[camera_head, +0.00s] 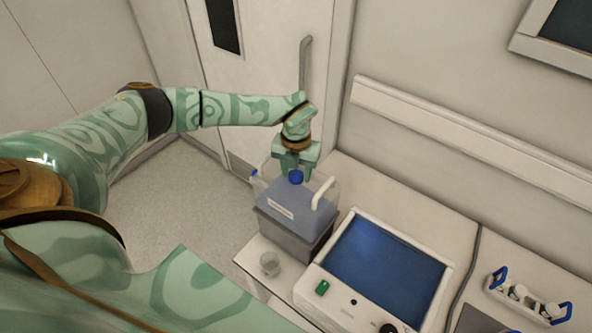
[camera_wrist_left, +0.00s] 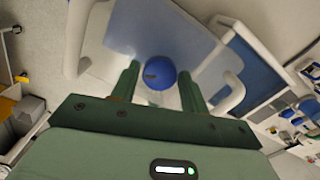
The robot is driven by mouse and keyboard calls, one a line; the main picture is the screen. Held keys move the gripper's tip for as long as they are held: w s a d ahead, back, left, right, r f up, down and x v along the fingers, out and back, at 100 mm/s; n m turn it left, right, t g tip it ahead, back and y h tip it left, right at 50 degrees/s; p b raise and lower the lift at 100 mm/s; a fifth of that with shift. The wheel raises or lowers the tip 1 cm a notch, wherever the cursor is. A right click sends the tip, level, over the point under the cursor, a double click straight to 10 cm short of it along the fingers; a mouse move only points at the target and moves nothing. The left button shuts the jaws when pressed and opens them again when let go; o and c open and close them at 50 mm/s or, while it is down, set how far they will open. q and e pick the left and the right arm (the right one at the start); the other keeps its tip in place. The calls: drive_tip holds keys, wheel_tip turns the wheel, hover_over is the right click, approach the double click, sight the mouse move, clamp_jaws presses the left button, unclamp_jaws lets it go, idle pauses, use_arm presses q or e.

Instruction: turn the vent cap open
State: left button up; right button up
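A translucent jerrycan (camera_head: 291,208) with bluish liquid and a white handle stands on a grey block at the near end of the bench. A round blue cap (camera_head: 296,178) sits on its top; I take it as the vent cap. A smaller blue piece (camera_head: 254,173) shows at the can's left corner. My left gripper (camera_head: 295,171) points down over the can. In the left wrist view the blue cap (camera_wrist_left: 160,75) lies between the open fingers (camera_wrist_left: 159,72), with a narrow gap on each side. My right gripper is out of view.
A grey block (camera_head: 283,237) supports the can. A small clear cup (camera_head: 269,264) stands in front of it. A rack of vials (camera_head: 528,296) stands farther right. A door (camera_head: 265,75) is behind.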

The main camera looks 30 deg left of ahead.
sight(296, 175)
use_arm(q)
drive_tip(key=shift+o, duration=0.9)
wheel_tip(296, 175, up, 16)
drive_tip(key=b, duration=0.2)
drive_tip(key=shift+r, duration=0.2)
drive_tip(key=shift+f, duration=0.1)
